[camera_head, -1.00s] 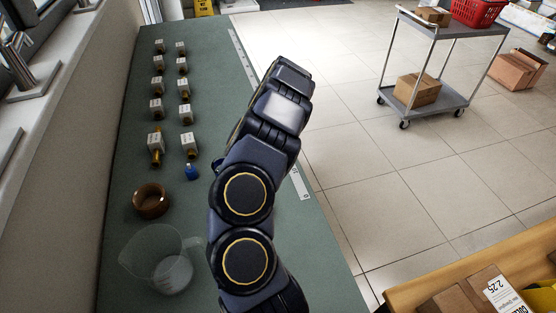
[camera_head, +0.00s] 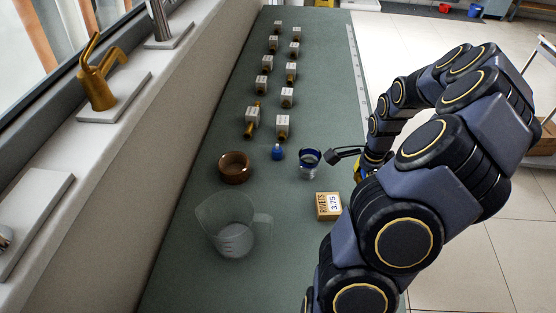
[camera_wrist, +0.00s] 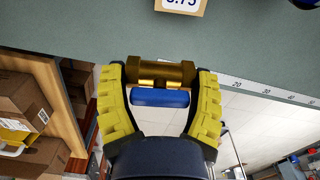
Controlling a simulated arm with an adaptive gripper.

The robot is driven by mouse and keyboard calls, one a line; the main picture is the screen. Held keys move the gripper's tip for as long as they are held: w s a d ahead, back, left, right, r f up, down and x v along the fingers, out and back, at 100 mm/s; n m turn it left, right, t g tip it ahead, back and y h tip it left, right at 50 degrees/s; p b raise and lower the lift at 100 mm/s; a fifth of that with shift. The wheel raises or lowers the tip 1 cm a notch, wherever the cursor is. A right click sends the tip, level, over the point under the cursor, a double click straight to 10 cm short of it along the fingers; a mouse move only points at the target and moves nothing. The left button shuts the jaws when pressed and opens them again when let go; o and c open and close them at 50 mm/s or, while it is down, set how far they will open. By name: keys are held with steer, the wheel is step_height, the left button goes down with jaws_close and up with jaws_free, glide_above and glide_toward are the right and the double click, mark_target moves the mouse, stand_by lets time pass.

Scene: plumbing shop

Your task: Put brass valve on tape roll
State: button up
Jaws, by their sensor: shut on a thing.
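My gripper (camera_wrist: 161,78) is shut on the brass valve (camera_wrist: 176,73), which has a blue handle. In the wrist view the valve lies crosswise between the yellow fingers, beyond the counter's edge side with floor showing below.
A clear jug (camera_head: 233,228) stands in front of the roll. Several tagged brass fittings (camera_head: 267,62) stand in rows behind.

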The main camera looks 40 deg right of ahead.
steer(key=w+a+r+m, duration=0.1)
steer(key=w+a+r, duration=0.2)
steer(key=w+a, duration=0.65)
steer(key=w+a+r+m, duration=0.1)
steer(key=w+a+r, duration=0.1)
steer(key=w+a, duration=0.8)
glide_above(234, 162)
steer(key=s, duration=0.1)
steer(key=f, duration=0.8)
steer(key=shift+s+a+f, duration=0.1)
steer(key=shift+a+f, duration=0.15)
steer(key=shift+a, duration=0.05)
steer(key=shift+w+d+f, duration=0.2)
steer(key=shift+w+f, duration=0.35)
steer(key=shift+f, duration=1.65)
steer(key=shift+f, duration=0.15)
steer(key=o, duration=1.1)
